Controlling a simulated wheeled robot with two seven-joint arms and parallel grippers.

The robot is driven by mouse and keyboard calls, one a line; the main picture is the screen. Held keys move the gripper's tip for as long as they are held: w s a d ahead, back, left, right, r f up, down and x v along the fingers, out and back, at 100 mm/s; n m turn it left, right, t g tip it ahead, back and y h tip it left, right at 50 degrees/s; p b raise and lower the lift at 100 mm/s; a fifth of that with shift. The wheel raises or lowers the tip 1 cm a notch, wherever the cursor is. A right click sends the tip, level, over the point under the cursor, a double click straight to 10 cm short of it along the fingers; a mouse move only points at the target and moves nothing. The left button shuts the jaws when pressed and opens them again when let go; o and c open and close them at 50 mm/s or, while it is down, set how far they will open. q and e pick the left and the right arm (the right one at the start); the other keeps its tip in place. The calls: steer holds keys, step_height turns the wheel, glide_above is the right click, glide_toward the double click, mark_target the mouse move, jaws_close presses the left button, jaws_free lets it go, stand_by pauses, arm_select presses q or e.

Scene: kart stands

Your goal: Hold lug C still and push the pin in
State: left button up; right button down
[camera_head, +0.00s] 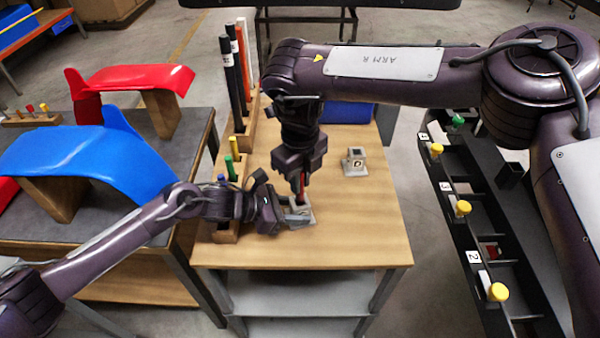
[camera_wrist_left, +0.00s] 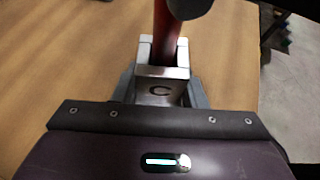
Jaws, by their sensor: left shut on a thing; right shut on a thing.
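Lug C (camera_wrist_left: 160,90) is a small light-grey block marked C, standing upright between my left gripper's fingers in the left wrist view. In the head view lug C (camera_head: 302,218) is partly hidden near the middle of the wooden table. My left gripper (camera_head: 290,211) is shut on it from the left. My right gripper (camera_head: 301,182) points down from above and is shut on the red pin (camera_head: 301,196). The pin (camera_wrist_left: 166,38) stands nearly upright, its lower end between the lug's raised walls; how deep it sits is hidden.
Another grey lug (camera_head: 354,162), marked D, stands to the right on the table (camera_head: 350,225). A wooden rack (camera_head: 228,232) with coloured pins and tall rods lines the left edge. A black compartment rack (camera_head: 465,240) stands right. The table's front is clear.

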steer(key=shift+f, duration=1.6)
steer(key=c, duration=1.3)
jaws_free()
step_height(320, 180, up, 12)
steer(key=shift+f, duration=0.1)
